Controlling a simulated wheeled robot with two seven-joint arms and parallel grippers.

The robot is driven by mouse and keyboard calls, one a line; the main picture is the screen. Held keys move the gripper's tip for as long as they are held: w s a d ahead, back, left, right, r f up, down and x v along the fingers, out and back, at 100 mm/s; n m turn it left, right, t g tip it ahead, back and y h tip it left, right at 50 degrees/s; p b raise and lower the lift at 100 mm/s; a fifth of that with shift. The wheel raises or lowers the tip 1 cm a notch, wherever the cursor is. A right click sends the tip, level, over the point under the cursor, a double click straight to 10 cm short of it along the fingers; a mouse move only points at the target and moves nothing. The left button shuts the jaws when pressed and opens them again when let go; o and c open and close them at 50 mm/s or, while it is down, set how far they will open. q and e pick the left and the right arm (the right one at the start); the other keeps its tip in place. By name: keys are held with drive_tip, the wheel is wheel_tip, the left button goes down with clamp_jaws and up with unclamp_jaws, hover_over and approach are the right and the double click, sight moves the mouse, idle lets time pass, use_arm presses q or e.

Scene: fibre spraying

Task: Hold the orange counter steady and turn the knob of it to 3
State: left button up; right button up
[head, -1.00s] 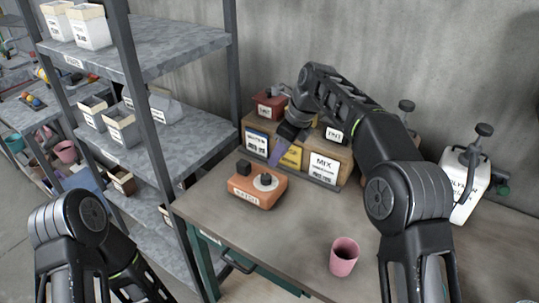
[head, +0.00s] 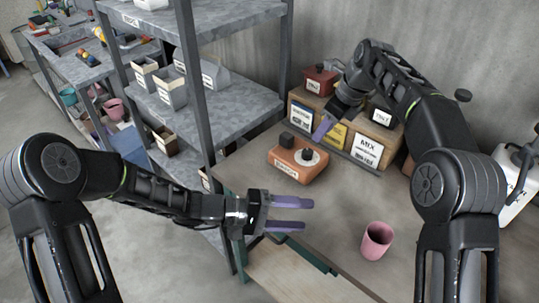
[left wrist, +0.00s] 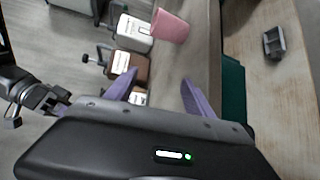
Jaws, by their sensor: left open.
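The orange counter (head: 298,165) sits on the table with a label on its front. Its black knob (head: 309,155) stands on a round white dial; the dial's marks are too small to read. A black block rises from its left rear. My left gripper (head: 308,213) is open and empty, below and in front of the counter, near the table's front edge. Its two purple fingers also show in the left wrist view (left wrist: 160,76). My right gripper (head: 322,128) hangs behind and above the counter, pointing down; just one purple finger shows clearly. It is apart from the counter.
A pink cup (head: 377,241) stands on the table at the front right. Labelled boxes (head: 367,150) line the back by the wall. A grey shelf unit (head: 224,112) stands close on the left. A pale wooden surface (head: 290,272) lies below the table's front edge.

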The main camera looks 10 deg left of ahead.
sight(283, 140)
use_arm(q)
drive_tip(key=w+a+n+t, duration=0.1)
drive_tip(key=w+n+t, duration=0.1)
drive_tip(key=w+n, duration=0.2)
drive_tip(key=w+a+n+t, duration=0.1)
drive_tip(key=w+n+t, duration=0.1)
drive_tip(key=w+n, duration=0.3)
drive_tip(key=w+a+r+n+t+y, duration=0.1)
drive_tip(key=w+n+t, duration=0.2)
drive_tip(key=w+n, duration=0.1)
drive_tip(key=shift+w+a+n, duration=0.2)
drive_tip(key=shift+a+n, duration=0.05)
drive_tip(key=shift+n, duration=0.45)
drive_tip(key=w+a+n+t+y, duration=0.1)
drive_tip(key=w+a+n, duration=0.1)
drive_tip(key=n, duration=0.1)
drive_tip(key=w+a+n+t+y, duration=0.1)
drive_tip(key=w+n+t, duration=0.1)
drive_tip(key=w+n, duration=0.1)
drive_tip(key=w+a+n+t+y, duration=0.1)
drive_tip(key=w+a+n, duration=0.1)
drive_tip(key=n, duration=0.3)
drive_tip(key=shift+w+a+f+t+y, duration=0.3)
drive_tip(key=shift+w+a+f+y, duration=0.05)
drive_tip(key=shift+w+f+y, duration=0.05)
drive_tip(key=shift+x, duration=3.95)
drive_tip(key=shift+s, duration=0.1)
clamp_jaws()
